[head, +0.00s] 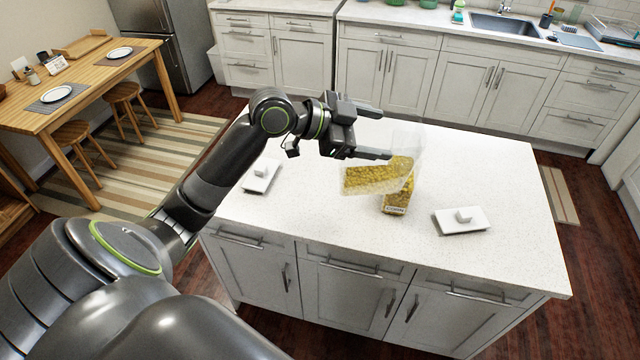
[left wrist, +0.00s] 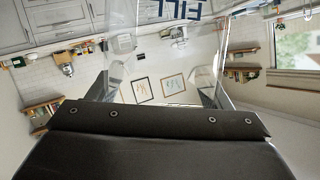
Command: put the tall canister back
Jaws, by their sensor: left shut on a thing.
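A clear tall canister (head: 372,180) with yellow pasta inside is held tilted above the white island. Its upper part is transparent and hard to make out. My left gripper (head: 384,133) is shut on this canister, its fingers at the upper clear part. The left wrist view shows clear walls (left wrist: 120,62) close to the gripper, with blue lettering at the top. A second yellow-filled container (head: 396,203) with a small label shows on the island, partly behind the held canister. Where the two overlap, I cannot tell whether they touch. My right gripper is not in view.
White square lids with knobs lie on the island (head: 500,170), one at the left (head: 262,178) and one at the right (head: 462,224). The island's right end is clear. A dining table (head: 95,75) with stools stands at left; a counter with a sink (head: 505,25) runs behind.

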